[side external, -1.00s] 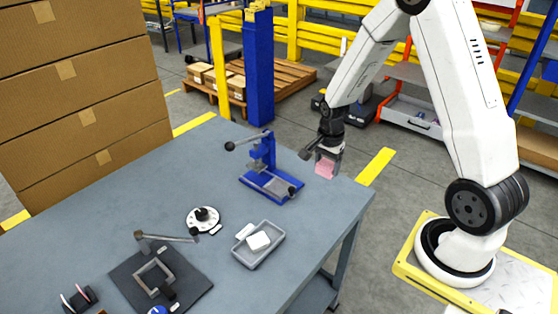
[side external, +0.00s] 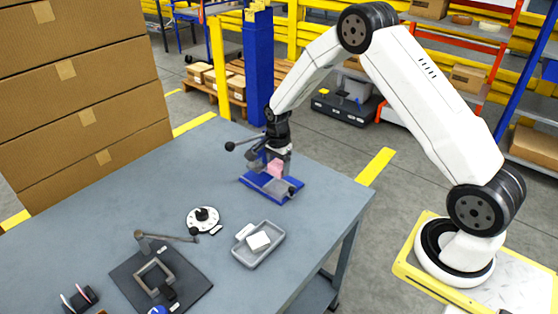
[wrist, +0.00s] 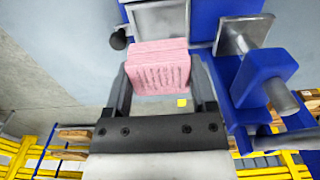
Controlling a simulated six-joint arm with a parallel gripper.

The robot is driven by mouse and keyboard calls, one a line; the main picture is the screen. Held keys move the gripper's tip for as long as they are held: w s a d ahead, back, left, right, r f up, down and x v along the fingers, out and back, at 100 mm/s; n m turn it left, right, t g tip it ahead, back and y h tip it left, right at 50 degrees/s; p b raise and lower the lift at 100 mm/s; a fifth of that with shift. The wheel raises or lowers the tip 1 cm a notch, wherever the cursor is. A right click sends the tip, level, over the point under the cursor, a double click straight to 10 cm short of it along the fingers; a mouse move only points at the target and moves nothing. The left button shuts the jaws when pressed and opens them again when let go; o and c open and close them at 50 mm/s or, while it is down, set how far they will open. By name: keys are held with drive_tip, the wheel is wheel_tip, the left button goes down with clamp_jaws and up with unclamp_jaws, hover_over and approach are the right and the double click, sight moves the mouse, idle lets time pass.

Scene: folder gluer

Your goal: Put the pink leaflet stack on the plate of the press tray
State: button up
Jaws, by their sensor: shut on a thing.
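The pink leaflet stack (side external: 275,168) is held between the fingers of my gripper (side external: 277,165). In the wrist view the stack (wrist: 159,67) sits between the two fingertips of my gripper (wrist: 162,80). The blue press (side external: 272,186) stands on the table, and my gripper is over it. Its pale metal plate (wrist: 160,20) shows just beyond the stack in the wrist view, partly hidden by it. The stack looks a little above the tray; I cannot tell whether they touch. The press column and ram (wrist: 262,72) are right of the stack in the wrist view.
A grey tray (side external: 246,262) with white blocks, a round white dial piece (side external: 203,219) and a dark frame press (side external: 133,285) with a lever are on the table (side external: 110,215). The blue press's lever (side external: 240,143) reaches left. Cardboard boxes (side external: 75,85) stand behind the table.

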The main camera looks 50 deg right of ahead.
sight(278, 188)
drive_tip(key=shift+f, duration=0.15)
drive_tip(key=shift+f, duration=2.8)
drive_tip(key=o, duration=1.1)
drive_tip(key=shift+o, duration=0.2)
drive_tip(key=shift+r, duration=4.95)
